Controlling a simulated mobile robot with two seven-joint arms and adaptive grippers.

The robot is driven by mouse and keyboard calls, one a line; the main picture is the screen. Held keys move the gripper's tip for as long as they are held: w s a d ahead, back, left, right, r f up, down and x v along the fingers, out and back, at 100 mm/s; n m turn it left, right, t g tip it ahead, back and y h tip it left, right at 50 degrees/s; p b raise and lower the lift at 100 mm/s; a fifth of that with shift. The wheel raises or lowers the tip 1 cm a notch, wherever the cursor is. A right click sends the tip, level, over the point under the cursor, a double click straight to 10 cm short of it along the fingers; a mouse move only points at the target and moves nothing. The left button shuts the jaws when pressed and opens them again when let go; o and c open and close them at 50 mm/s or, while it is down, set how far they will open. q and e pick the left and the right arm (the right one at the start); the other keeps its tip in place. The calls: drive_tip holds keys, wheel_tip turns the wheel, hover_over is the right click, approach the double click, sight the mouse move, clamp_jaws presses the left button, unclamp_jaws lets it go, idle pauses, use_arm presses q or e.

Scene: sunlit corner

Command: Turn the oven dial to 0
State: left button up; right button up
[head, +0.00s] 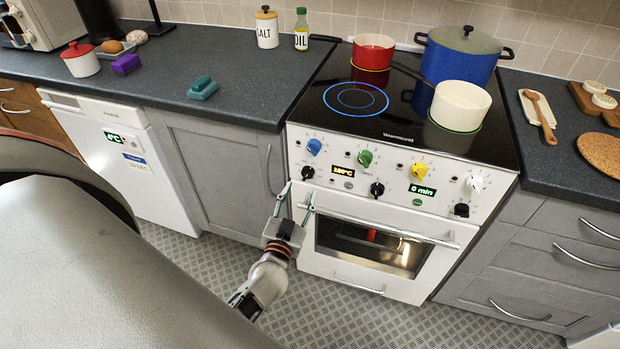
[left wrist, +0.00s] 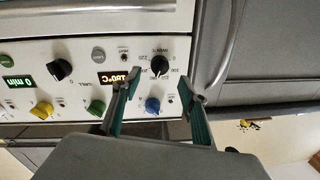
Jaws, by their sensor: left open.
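The oven (head: 380,251) has a white front panel. Its black oven dial (head: 308,172) is at the left end of the lower row, below the blue knob. In the left wrist view, where the panel appears upside down, the dial (left wrist: 159,66) has temperature numbers around it. An orange display (head: 343,171) beside it reads 180°C. My left gripper (head: 300,190) is open and empty, just in front of and below the dial. In the left wrist view its fingertips (left wrist: 157,83) lie on either side of the dial's line, apart from it. My right gripper is not in view.
The oven door handle (head: 376,222) runs close beside my left gripper. Other knobs are near: blue (head: 314,146), green (head: 365,158), and black (head: 377,189). A red pot (head: 373,51), a blue pot (head: 455,60) and a white pan (head: 460,104) stand on the hob.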

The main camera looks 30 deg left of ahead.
sight(306, 178)
use_arm(q)
drive_tip(key=x, duration=0.6)
drive_tip(key=shift+w, duration=0.2)
drive_tip(key=c, duration=1.1)
